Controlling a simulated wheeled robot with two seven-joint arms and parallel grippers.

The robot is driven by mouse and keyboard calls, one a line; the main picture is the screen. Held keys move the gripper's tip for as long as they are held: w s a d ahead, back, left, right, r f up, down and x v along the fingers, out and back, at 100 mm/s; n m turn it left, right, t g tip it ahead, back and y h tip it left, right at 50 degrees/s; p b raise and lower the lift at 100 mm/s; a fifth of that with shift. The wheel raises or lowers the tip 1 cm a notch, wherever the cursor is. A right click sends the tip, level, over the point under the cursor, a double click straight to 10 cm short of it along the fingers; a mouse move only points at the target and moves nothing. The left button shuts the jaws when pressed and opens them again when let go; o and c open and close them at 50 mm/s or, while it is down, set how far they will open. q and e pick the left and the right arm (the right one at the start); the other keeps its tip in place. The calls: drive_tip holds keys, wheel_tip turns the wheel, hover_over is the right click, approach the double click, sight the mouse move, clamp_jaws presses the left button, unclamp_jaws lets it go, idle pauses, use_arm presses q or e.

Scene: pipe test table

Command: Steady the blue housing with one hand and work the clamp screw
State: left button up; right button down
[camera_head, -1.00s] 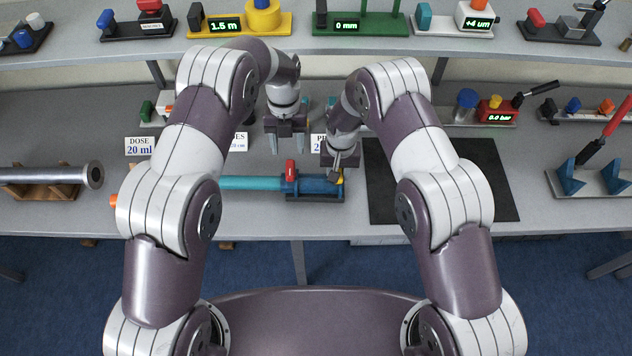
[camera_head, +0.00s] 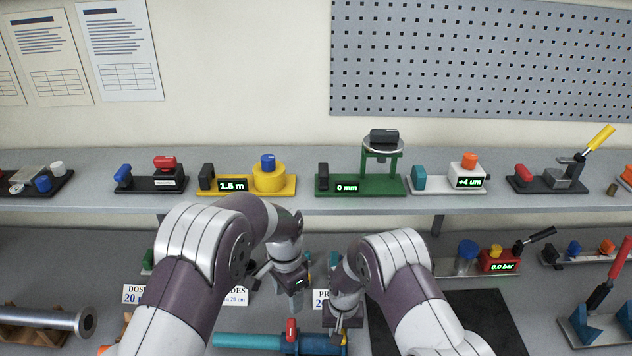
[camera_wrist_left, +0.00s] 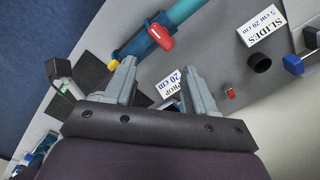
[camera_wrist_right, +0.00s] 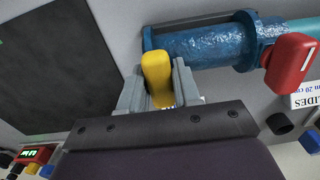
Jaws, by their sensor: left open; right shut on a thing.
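The blue housing (camera_wrist_right: 200,45) lies on the bench with a teal pipe (camera_head: 248,340) running out of its left end in the head view. A red lever or handle (camera_wrist_right: 292,60) stands on its flanged end; it also shows in the left wrist view (camera_wrist_left: 160,36). A yellow knob (camera_wrist_right: 157,72) sits at the housing's other end, and my right gripper (camera_wrist_right: 158,92) is shut on it. It may be the clamp screw. My left gripper (camera_wrist_left: 157,85) is open and empty above the bench, apart from the housing; in the head view it shows left of the right gripper (camera_head: 294,295).
A dark mat (camera_head: 480,320) lies right of the right arm. Printed cards, one reading SLIDES (camera_wrist_left: 262,25), stand behind the housing. A metal pipe on a wooden cradle (camera_head: 40,322) is at the left. A shelf (camera_head: 300,207) with several devices runs above the bench.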

sight(291, 326)
use_arm(q)
wheel_tip(291, 326, down, 12)
drive_tip(key=n, duration=1)
drive_tip(key=shift+f+n, duration=0.25)
drive_tip(key=shift+n, duration=0.05)
